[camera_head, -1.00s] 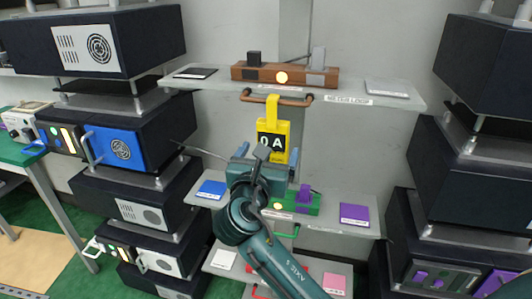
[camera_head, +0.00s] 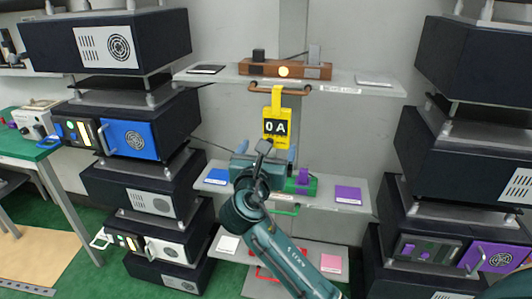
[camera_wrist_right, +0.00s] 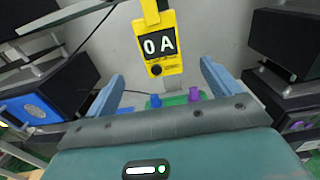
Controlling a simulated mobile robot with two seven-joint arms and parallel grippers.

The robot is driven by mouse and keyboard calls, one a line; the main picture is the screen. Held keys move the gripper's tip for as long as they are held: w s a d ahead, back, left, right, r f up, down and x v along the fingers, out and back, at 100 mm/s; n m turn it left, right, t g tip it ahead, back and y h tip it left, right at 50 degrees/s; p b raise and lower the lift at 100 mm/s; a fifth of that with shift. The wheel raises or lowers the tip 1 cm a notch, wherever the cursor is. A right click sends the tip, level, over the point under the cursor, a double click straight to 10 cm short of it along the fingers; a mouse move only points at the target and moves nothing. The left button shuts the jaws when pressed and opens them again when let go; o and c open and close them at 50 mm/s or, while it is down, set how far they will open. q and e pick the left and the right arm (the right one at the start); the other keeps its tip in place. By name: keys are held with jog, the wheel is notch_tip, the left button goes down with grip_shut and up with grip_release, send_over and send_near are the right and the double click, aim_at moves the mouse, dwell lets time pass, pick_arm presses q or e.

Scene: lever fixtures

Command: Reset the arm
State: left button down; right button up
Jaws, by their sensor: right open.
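My right gripper (camera_head: 265,151) is open and empty in front of the middle shelf (camera_head: 335,206). In the right wrist view its blue fingers (camera_wrist_right: 164,72) are spread, with a yellow "0 A" tag (camera_wrist_right: 160,45) beyond them. The tag also hangs below the top shelf in the head view (camera_head: 276,128). A green fixture with a purple lever (camera_head: 303,180) sits on the middle shelf, partly hidden by my gripper. A brown fixture (camera_head: 285,70) on the top shelf has a dark block, a grey lever and a lit lamp. My left gripper is out of view.
Blue (camera_head: 217,176) and purple (camera_head: 347,194) pads flank the green fixture. A lower shelf holds a white pad (camera_head: 228,244) and a pink pad (camera_head: 331,263). Stacked dark units stand left (camera_head: 150,130) and right (camera_head: 450,150). A green table (camera_head: 32,150) is at far left.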

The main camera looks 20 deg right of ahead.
jog(key=s+a+f+m+g+y, duration=0.2)
jog(key=s+f+m+y, duration=0.3)
jog(key=f, duration=0.7)
jog(key=s+a+f+m+g+y, duration=0.15)
jog(key=s+f+m+y, duration=0.35)
jog(key=f, duration=0.8)
jog(key=s+f+m+y, duration=0.1)
jog(key=s+f+m, duration=0.2)
jog(key=s+m, duration=0.2)
jog(key=s+a+f+m+g, duration=0.1)
jog(key=s+f+m, duration=0.2)
jog(key=s+m, duration=0.3)
jog(key=s+f+m+y, duration=0.1)
jog(key=s+f+m, duration=0.2)
jog(key=s+m, duration=0.2)
jog(key=shift+s+a+m+g+y, duration=0.15)
jog(key=shift+s+m+g+y, duration=0.2)
jog(key=shift+s, duration=0.85)
